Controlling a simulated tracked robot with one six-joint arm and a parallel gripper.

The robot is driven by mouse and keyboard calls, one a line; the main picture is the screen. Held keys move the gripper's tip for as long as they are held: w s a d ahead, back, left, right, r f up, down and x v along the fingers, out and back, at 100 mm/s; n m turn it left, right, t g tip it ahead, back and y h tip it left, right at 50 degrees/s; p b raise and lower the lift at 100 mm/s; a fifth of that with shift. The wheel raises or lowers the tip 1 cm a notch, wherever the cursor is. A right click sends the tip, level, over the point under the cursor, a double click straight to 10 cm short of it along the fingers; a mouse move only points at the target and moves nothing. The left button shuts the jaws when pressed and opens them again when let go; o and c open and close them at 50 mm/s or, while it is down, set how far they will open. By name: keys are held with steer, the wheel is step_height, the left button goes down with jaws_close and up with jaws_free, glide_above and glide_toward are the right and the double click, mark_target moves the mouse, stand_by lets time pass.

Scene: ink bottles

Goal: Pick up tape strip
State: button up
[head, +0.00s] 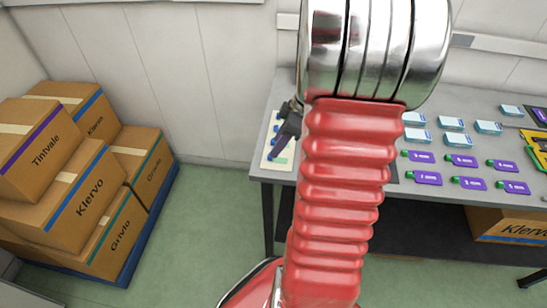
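My gripper (272,156) is a dark grey shape in the head view, left of my red arm. It points down over a pale board (267,167) at the left end of the grey table. Small blue pieces (275,127) lie on this board, and a green strip (280,161) lies just beside the gripper tip. I cannot tell whether the green strip is the tape strip, or whether the gripper touches it. My arm hides the board's right side. The fingers are too small to show a gap or anything held.
A yellow object (538,146) is at the right edge. Cartons (85,195) stand on a blue pallet at left; another carton (510,226) is under the table.

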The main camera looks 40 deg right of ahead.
steer(key=x, duration=0.5)
steer(key=shift+w, duration=0.1)
stand_by(0.4)
steer(key=c, duration=0.8)
steer(key=shift+r, duration=0.15)
step_height(320, 180, up, 10)
steer(key=shift+f, duration=0.1)
stand_by(0.6)
